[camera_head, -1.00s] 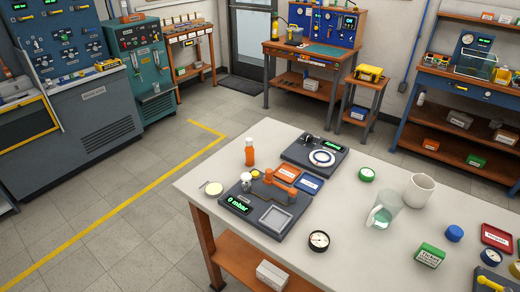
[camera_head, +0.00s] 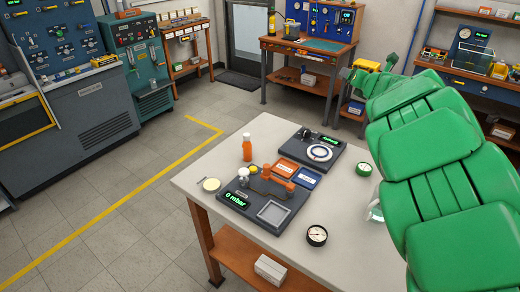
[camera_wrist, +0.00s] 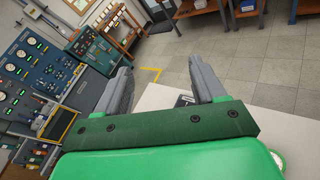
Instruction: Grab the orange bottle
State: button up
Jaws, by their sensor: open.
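The orange bottle (camera_head: 247,149) stands upright on the white table (camera_head: 205,172), near its far left edge. It has a white cap. My green arm comes in from the right in the head view and reaches over the right side of the table. In the wrist view my gripper (camera_wrist: 165,88) has two grey fingers set wide apart with nothing between them. The fingers point past the table edge toward the floor. I cannot make out the bottle in the wrist view.
A device with a green "0 mbar" display (camera_head: 236,198) stands in front of the bottle, and a dial device (camera_head: 314,154) stands to its right. A round gauge (camera_head: 317,235) and a green-rimmed one (camera_head: 364,169) lie on the table. My arm hides the table's right part.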

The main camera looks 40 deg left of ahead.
jog(key=s+a+f+n+g+y, duration=0.1)
jog(key=s+a+f+n+g, duration=0.1)
jog(key=s+a+f+n, duration=0.3)
jog(key=s+a+f+n+g+y, duration=0.1)
jog(key=s+a+f+g, duration=0.15)
jog(key=a, duration=0.45)
jog(key=n+g+y, duration=0.1)
jog(key=n+g, duration=0.5)
jog(key=n, duration=0.1)
send_over(250, 147)
jog(key=d, duration=0.3)
notch_tip(250, 147, down, 11)
jog(key=shift+t, duration=0.25)
notch_tip(250, 147, down, 8)
jog(key=shift+s+d+r, duration=0.1)
jog(key=shift+s+d, duration=0.05)
jog(key=shift+x, duration=0.9)
jog(key=shift+s+x, duration=0.2)
jog(key=shift+x, duration=1.75)
jog(key=shift+w+a+f, duration=0.15)
jog(key=shift+a, duration=0.25)
jog(key=shift+w+a+f, duration=0.15)
jog(key=shift+w+a, duration=0.05)
jog(key=shift+a, duration=0.2)
